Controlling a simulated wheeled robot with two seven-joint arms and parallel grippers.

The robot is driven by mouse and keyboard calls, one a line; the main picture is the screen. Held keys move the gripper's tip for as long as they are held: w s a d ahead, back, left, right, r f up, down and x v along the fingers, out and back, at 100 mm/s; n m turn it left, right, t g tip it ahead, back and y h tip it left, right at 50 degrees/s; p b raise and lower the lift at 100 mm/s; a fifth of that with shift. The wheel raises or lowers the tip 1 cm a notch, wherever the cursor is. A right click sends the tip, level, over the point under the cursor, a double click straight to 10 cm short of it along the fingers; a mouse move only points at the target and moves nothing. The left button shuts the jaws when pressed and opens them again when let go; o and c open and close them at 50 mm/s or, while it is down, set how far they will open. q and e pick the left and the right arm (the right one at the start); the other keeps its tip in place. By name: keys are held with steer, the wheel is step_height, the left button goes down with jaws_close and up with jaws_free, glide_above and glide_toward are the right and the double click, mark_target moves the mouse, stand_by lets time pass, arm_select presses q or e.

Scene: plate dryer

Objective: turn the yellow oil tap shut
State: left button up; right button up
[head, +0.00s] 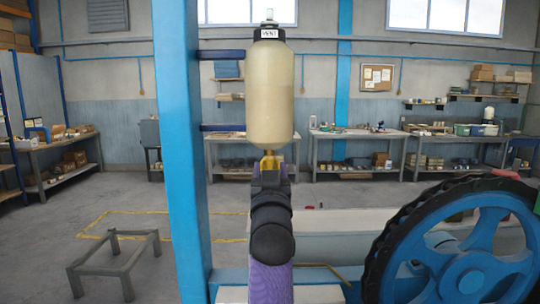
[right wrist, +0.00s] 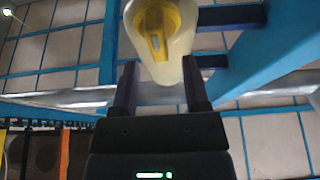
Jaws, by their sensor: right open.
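The cream oil bottle (head: 269,95) hangs upright beside the blue post, with the yellow oil tap (head: 270,158) at its lower end. My right gripper (head: 270,168) is just below the tap and partly hides it. In the right wrist view the yellow tap (right wrist: 155,35) shows from below, its narrow lever lying along the picture's vertical. The open fingers of my right gripper (right wrist: 160,68) stand to either side, with the bottle's pale lower end between their tips and the tap just beyond. I cannot tell whether either finger touches it. My left gripper is not in view.
The blue post (head: 182,150) stands close left of the bottle, with dark blue bracket bars (head: 222,54) reaching to it. A large blue wheel with a black rim (head: 470,262) is at the lower right. A low grey stand (head: 115,262) and workbenches are farther off.

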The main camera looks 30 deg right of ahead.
mark_target(270, 163)
steer(key=shift+x, duration=1.9)
steer(key=shift+f, duration=0.1)
jaws_close()
